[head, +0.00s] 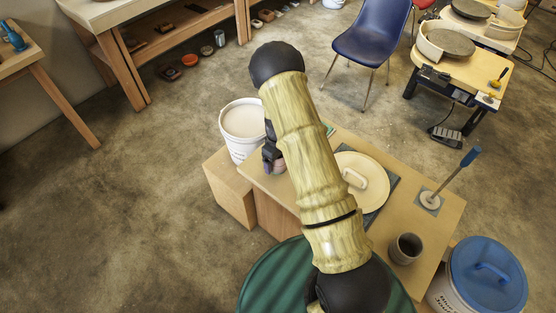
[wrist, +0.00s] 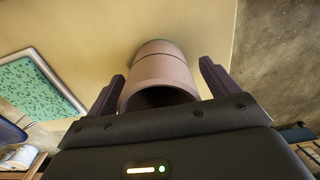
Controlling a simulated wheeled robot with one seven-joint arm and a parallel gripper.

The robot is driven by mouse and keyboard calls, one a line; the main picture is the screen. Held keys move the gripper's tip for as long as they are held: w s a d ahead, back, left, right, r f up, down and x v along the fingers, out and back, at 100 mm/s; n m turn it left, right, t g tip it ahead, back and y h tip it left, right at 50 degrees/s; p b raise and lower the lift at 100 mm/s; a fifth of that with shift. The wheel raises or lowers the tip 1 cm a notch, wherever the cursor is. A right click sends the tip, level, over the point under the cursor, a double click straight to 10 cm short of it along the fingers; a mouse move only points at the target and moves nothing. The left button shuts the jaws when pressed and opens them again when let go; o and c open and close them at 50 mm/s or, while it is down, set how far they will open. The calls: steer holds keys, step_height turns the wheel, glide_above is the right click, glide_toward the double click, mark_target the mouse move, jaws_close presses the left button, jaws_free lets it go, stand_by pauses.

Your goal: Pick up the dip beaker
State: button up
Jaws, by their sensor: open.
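A pinkish-brown cylindrical beaker (wrist: 162,72), which I take to be the dip beaker, stands on the tan tabletop in the wrist view. Its dark open mouth faces the camera. My gripper (wrist: 160,84) is open, with one finger on each side of the beaker and a visible gap at each side. In the head view, my gripper (head: 270,152) is at the table's far left corner, with a small part of the beaker (head: 279,166) showing beside it. My arm hides much of the table there.
A white bucket (head: 243,120) stands close behind my gripper. The table (head: 440,218) also holds a round cream lid (head: 373,170), a dark grey cup (head: 405,248) and a blue-handled tool (head: 456,172). A green speckled tile (wrist: 40,85) lies left of the beaker in the wrist view.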

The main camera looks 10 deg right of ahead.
steer(key=c, duration=1.2)
step_height(320, 180, up, 10)
steer(key=shift+b, duration=0.3)
